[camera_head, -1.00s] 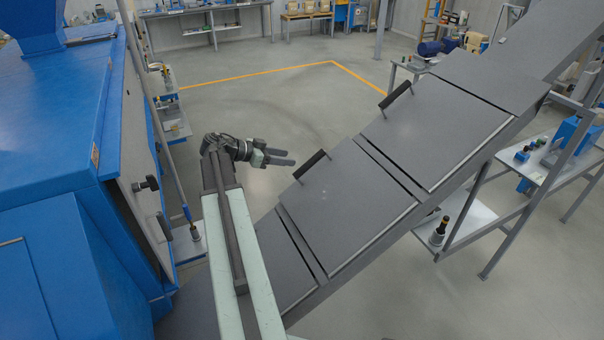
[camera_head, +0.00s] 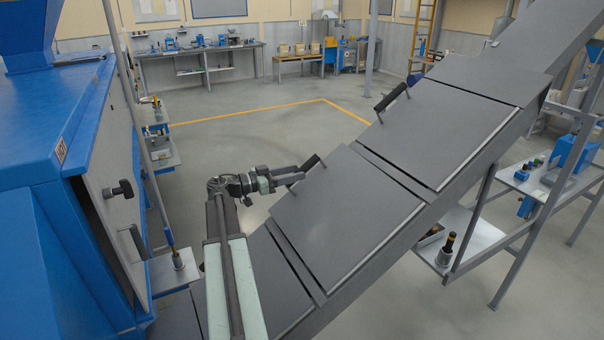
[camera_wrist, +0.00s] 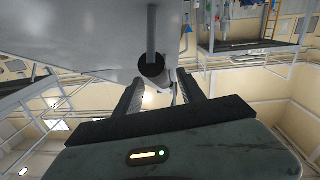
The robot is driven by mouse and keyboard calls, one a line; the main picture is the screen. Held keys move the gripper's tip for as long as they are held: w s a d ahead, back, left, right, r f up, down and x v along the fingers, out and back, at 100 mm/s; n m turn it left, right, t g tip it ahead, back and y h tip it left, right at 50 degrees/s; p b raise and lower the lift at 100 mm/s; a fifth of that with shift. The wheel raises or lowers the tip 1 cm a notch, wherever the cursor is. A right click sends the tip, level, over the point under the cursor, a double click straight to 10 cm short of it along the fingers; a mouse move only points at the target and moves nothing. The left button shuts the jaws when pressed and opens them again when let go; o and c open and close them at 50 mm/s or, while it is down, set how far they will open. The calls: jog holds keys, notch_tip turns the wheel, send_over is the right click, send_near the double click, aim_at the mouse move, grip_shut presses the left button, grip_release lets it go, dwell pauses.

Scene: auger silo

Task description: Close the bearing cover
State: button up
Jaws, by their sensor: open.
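Two flat grey covers lie on the sloping auger housing: a lower cover (camera_head: 345,222) and an upper cover (camera_head: 440,130). Both lie along the slope, and I cannot tell which is the bearing cover. A black bar handle (camera_head: 306,168) stands at the lower cover's left edge, and another black handle (camera_head: 391,97) at the upper one's. My gripper (camera_head: 296,174) is open beside the lower handle. In the wrist view, a dark round handle end (camera_wrist: 153,66) shows just ahead of and between my open fingers (camera_wrist: 160,92). Whether they touch it is unclear.
A blue machine (camera_head: 50,150) stands at left, its grey side panel (camera_head: 110,195) carrying black knobs. Small shelves (camera_head: 178,270) stand beside it. A bench (camera_head: 540,185) with parts is at right. Open floor (camera_head: 240,135) lies behind my gripper.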

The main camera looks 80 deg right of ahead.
jog(key=x, duration=0.3)
jog(key=shift+s+d, duration=0.1)
grip_shut()
dwell(1.4)
